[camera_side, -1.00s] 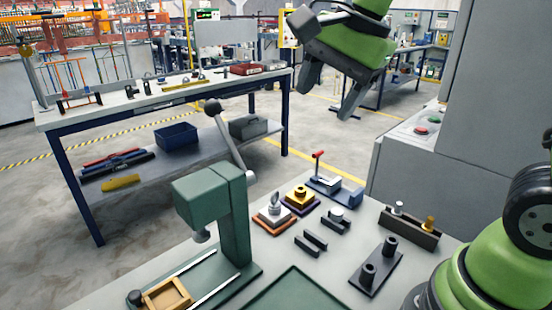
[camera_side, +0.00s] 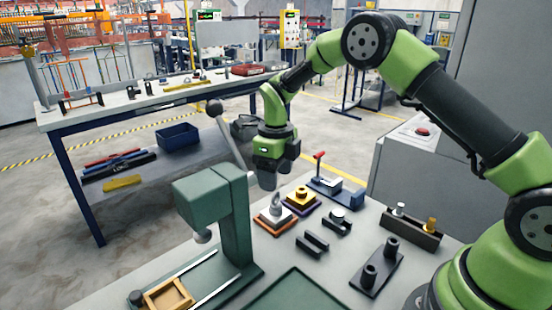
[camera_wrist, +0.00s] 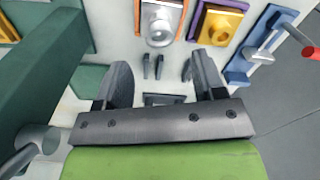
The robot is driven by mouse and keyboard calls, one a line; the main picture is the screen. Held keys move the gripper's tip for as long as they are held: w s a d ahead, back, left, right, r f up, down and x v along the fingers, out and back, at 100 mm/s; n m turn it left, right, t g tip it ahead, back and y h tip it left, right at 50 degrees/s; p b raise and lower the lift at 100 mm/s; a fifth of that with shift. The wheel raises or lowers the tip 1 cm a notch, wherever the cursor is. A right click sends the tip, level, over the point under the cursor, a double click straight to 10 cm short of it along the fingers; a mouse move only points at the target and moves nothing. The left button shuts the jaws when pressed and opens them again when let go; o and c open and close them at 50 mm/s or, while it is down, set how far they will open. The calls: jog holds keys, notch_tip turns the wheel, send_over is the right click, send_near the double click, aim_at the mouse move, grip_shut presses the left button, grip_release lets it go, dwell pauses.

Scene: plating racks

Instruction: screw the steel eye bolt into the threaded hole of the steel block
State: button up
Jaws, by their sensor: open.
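The steel eye bolt (camera_side: 275,203) stands upright on a steel block (camera_side: 272,218) that rests on an orange-edged base. How deep its thread sits is too small to tell. In the wrist view, the eye bolt (camera_wrist: 159,27) and the block (camera_wrist: 152,8) show at the top centre, beyond my fingertips. My gripper (camera_side: 277,174) points downward, above and behind the blocks in the side view, apart from the eye bolt. In the wrist view my gripper (camera_wrist: 160,75) has its fingers spread wide, with nothing held between them.
A brass-coloured piece on a purple base (camera_side: 300,198) stands close to the steel block. A blue clamp with a red handle (camera_side: 333,187) is behind it. A green press (camera_side: 232,215) rises at the left. Dark rails (camera_side: 312,243) and a two-post fixture (camera_side: 376,268) stand nearer.

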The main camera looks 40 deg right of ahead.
aim_at(276, 196)
notch_tip(276, 196, down, 6)
jog(key=shift+f, duration=0.1)
jog(key=shift+c, duration=0.2)
jog(key=c, duration=1)
jog(key=o, duration=1)
jog(key=shift+c, duration=1.2)
jog(key=shift+r, duration=2.6)
